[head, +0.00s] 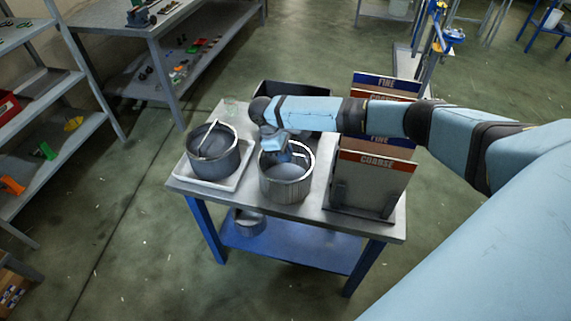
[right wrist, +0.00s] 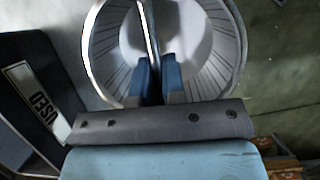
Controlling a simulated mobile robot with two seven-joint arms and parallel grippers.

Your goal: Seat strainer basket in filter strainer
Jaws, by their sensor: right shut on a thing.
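A round grey metal strainer basket (head: 286,185) with a bail handle is at the middle of the small table. My right gripper (head: 283,150) is over its mouth. In the right wrist view, my right gripper's fingers (right wrist: 158,82) are shut on the handle (right wrist: 149,32), with the ribbed inside of the basket (right wrist: 220,50) beneath. I cannot tell whether the basket touches the tabletop. A second, darker basket (head: 210,155) with a raised handle stands in a white tray (head: 197,180) to the left. I cannot make out the filter strainer for certain. My left gripper is not in view.
A rack of panels marked FINE and COARSE (head: 372,175) stands on the table's right. A dark bin (head: 283,90) is behind; a bin labelled USED (right wrist: 35,95) shows in the wrist view. Shelves (head: 40,130) stand left. Blue-fitted equipment (head: 440,42) stands behind.

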